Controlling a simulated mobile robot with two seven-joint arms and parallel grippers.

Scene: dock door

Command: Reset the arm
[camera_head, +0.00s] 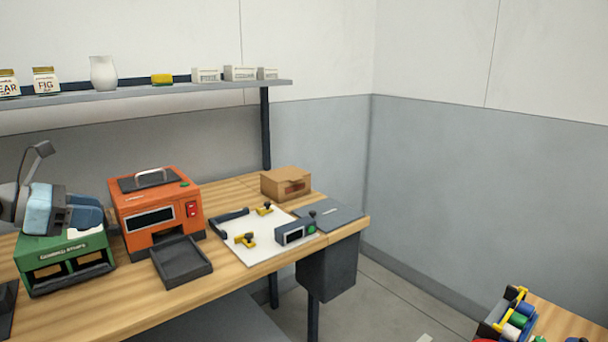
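My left gripper (88,213) shows at the left edge of the head view, with its light blue and grey wrist. It is in front of or above a green box (62,258) with printed lettering and open fronts. I cannot tell whether its fingers are open or shut, and I see nothing clearly held in it. The rest of my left arm is mostly outside the picture. My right gripper is not in view.
The wooden workbench (110,312) bears an orange machine (128,217) with a dark tray (181,262), a white board (262,252) with yellow clamps, and a cardboard box (286,184). A shelf (150,92) holds jars.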

